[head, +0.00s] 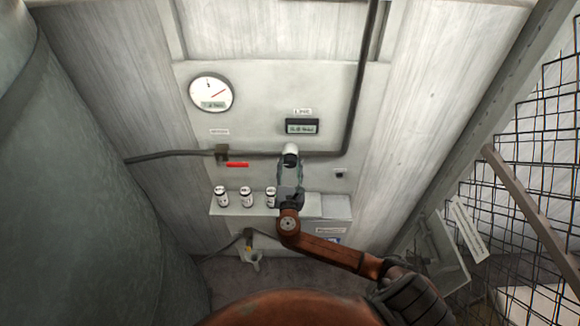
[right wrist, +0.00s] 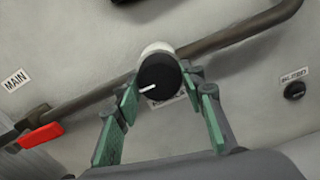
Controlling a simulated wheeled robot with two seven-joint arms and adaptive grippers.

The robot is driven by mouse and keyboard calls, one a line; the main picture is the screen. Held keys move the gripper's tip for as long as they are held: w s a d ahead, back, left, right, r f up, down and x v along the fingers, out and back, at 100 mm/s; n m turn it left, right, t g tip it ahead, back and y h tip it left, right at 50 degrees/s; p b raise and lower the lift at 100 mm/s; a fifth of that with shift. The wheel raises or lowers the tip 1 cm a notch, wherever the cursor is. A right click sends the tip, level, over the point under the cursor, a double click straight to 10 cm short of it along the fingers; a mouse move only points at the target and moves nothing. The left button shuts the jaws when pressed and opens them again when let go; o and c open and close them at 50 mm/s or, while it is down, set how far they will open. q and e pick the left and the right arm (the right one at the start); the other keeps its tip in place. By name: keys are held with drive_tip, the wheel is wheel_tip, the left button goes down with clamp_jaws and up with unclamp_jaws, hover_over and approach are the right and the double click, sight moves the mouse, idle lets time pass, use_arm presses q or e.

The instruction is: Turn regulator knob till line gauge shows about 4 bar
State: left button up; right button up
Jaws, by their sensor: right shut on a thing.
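The regulator knob (right wrist: 160,74) is black and round with a white pointer line, on a pale body on the pipe. In the right wrist view its pointer aims left and slightly down. In the head view the regulator (head: 291,149) sits below the line gauge (head: 301,127), a small dark digital display under a LINE label. Its digits are blurred and look like 0.0 bar. My right gripper (head: 290,167) is shut on the knob, with its green-padded fingers (right wrist: 162,88) on either side of it. My left gripper is not in view.
A round dial gauge (head: 211,94) with a red needle is at upper left. A red valve handle (head: 237,164) lies along the pipe (head: 352,105). Several small labelled canisters (head: 246,197) stand on the ledge below. A small black knob (right wrist: 294,91) is to the right. Wire mesh (head: 545,130) borders the right side.

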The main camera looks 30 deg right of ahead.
drive_tip(key=m+b, duration=0.1)
drive_tip(key=m, duration=0.1)
drive_tip(key=m+b, duration=0.2)
drive_tip(key=shift+f+m, duration=0.2)
drive_tip(key=shift+m, duration=0.2)
drive_tip(key=shift+r+m+b, duration=0.1)
drive_tip(key=shift+m+b, duration=0.6)
drive_tip(key=shift+m, duration=0.5)
drive_tip(key=o, duration=1.2)
drive_tip(key=shift+r, duration=0.1)
drive_tip(key=shift+c, duration=0.2)
drive_tip(key=shift+s+a, duration=0.1)
drive_tip(key=v, duration=1.2)
